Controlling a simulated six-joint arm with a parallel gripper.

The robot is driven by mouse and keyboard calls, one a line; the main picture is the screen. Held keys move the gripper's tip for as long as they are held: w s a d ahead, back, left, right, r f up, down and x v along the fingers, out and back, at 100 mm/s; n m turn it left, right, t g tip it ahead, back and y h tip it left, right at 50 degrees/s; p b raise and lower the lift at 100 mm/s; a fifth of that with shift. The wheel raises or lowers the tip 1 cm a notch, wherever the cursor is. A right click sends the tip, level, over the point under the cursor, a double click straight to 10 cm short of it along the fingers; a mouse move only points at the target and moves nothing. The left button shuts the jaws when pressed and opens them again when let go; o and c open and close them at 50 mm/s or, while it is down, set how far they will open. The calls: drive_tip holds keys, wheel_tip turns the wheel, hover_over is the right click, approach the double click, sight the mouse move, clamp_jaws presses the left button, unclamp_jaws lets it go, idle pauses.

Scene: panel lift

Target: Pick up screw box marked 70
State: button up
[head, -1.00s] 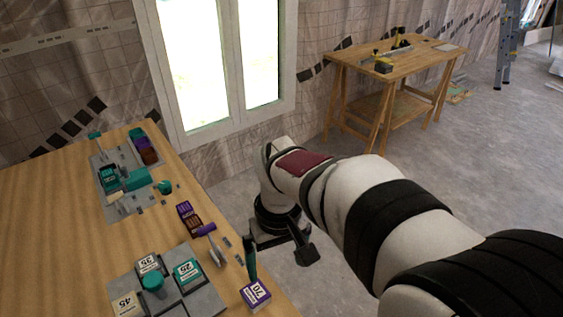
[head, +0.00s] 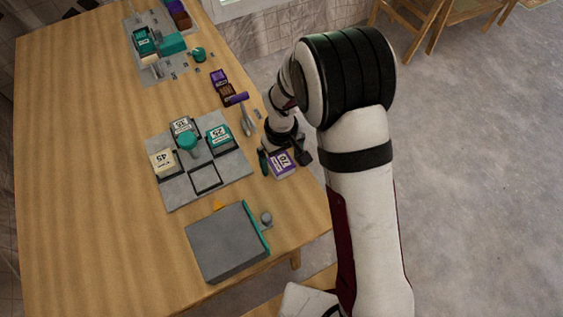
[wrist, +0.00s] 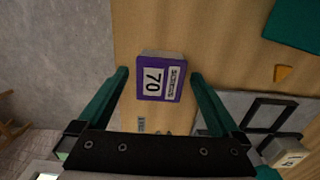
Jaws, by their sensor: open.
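The screw box marked 70 (head: 281,164) is purple with a white label and sits near the right edge of the wooden table. In the wrist view the box (wrist: 160,78) lies between the two green fingers, slightly beyond their tips. My gripper (wrist: 158,75) is open, with a finger on each side of the box and visible gaps. In the head view my gripper (head: 284,157) is right at the box, and part of it covers the box's upper side.
A grey tray (head: 205,178) left of the box holds boxes marked 35, 25 and 45 (head: 163,161), with one empty slot. A dark grey case (head: 228,243) lies nearer. Purple and brown boxes (head: 222,88) and a grey tool (head: 246,120) lie farther back.

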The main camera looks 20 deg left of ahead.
clamp_jaws()
idle(0.5)
drive_tip(key=shift+r, duration=0.1)
